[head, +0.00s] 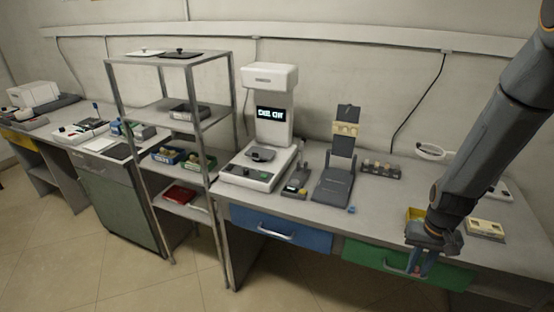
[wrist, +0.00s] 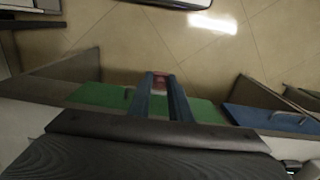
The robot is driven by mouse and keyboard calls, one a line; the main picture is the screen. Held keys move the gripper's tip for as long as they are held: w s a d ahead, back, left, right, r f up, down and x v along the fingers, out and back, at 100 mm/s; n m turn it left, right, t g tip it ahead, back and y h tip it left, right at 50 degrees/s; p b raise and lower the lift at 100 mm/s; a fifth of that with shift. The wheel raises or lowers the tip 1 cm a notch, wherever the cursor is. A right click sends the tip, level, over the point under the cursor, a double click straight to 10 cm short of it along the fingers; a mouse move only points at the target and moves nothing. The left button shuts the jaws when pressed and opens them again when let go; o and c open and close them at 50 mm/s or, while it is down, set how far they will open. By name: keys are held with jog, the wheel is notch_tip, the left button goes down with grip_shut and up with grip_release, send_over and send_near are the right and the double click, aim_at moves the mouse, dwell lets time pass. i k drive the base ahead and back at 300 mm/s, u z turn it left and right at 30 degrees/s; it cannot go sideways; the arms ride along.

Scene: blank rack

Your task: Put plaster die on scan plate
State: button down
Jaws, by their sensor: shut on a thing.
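My gripper (head: 421,268) hangs at the front edge of the right bench, in front of the green drawer. Its blue fingers (wrist: 167,97) are shut on a small reddish thing (wrist: 160,83) at their tips, seen in the wrist view. Only part of it shows, so I cannot tell whether it is the plaster die. The white scanner (head: 270,78) stands on the bench, left of my gripper, with a lit screen. A dark round plate (head: 261,155), apparently the scan plate, sits on its base and looks bare.
A grey stand (head: 335,184), a small device (head: 297,181) and a rack of small pieces (head: 381,170) stand between scanner and gripper. A metal shelf rack (head: 232,105) rises left of the scanner.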

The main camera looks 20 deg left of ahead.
aim_at(261, 151)
jog(key=u, duration=2.4)
jog(key=i, duration=1.65)
jog(key=z, duration=2.15)
